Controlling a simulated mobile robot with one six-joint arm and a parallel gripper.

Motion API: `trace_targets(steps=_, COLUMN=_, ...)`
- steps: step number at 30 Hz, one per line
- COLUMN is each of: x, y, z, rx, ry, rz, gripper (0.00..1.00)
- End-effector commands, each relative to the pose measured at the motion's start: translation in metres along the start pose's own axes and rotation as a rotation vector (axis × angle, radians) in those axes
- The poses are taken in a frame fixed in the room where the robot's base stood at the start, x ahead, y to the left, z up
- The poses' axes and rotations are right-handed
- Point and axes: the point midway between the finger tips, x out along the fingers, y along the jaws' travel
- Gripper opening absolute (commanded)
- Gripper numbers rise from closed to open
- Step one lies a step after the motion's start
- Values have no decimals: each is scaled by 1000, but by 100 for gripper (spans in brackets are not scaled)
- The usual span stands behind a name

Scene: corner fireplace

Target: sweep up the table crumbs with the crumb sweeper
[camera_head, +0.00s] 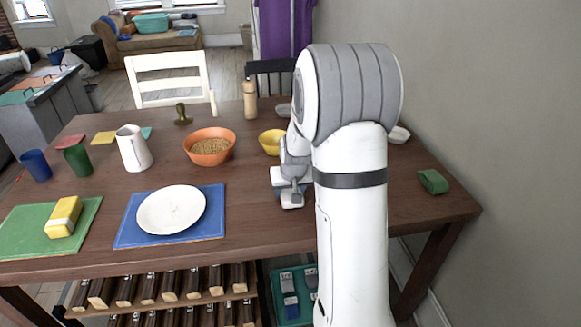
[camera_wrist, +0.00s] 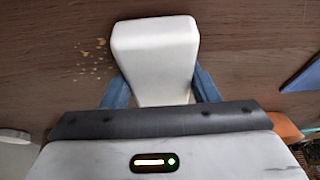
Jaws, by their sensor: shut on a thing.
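My gripper (camera_wrist: 160,86) is shut on a white, rounded block, which looks like the crumb sweeper (camera_wrist: 155,50); its fingers press on both sides of it. In the wrist view, pale crumbs (camera_wrist: 92,60) lie scattered on the brown table to the left of the sweeper, apart from it. In the head view, my gripper (camera_head: 289,190) is low over the table, right of the blue placemat, partly hidden by my arm. The crumbs are not visible in the head view. I cannot tell whether the sweeper touches the table.
Left of my gripper are a white plate (camera_head: 171,209) on a blue placemat (camera_head: 128,236), an orange bowl (camera_head: 224,158) and a yellow bowl (camera_head: 270,143). A white pitcher (camera_head: 134,150) stands farther left. A green item (camera_head: 433,182) lies at the right, with bare wood around it.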

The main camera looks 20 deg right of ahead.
Motion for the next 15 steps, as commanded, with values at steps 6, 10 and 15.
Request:
trace_targets(steps=6, x=-29, y=2, z=-12, rx=3, ry=4, rz=1, gripper=33)
trace_targets(steps=10, x=-40, y=2, z=-17, rx=4, ry=4, rz=2, gripper=33)
trace_targets(steps=15, x=-54, y=3, z=-23, rx=5, ry=5, rz=2, gripper=33)
